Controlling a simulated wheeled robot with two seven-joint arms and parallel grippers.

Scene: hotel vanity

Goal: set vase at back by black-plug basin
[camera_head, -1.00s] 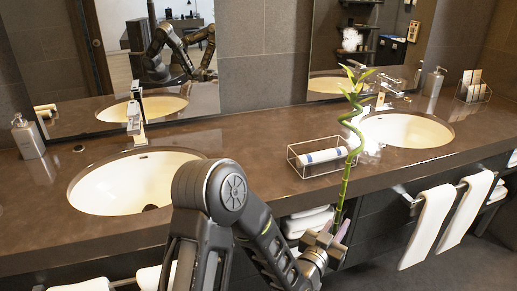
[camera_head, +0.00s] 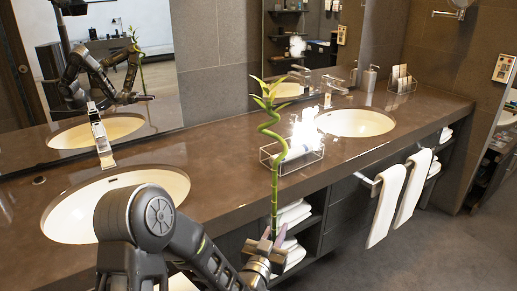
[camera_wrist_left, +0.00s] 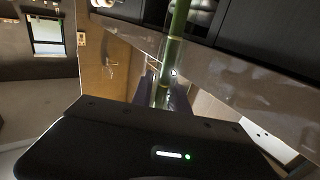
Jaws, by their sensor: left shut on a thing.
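A tall green bamboo stalk with a spiral and leaves (camera_head: 274,150) stands nearly upright in front of the counter. My left gripper (camera_head: 270,245) is shut around its lower part, where a clear slender vase is hard to make out. The stalk also shows between the fingers in the left wrist view (camera_wrist_left: 176,50). The left basin (camera_head: 75,215) is partly behind my left arm, which hides its drain. The right basin (camera_head: 360,122) is further along the counter; its plug colour cannot be told. My right gripper is not in view.
Faucets (camera_head: 100,138) stand behind. A soap bottle (camera_head: 369,78) and card rack (camera_head: 402,83) are at the far right. Towels (camera_head: 387,205) hang in front.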

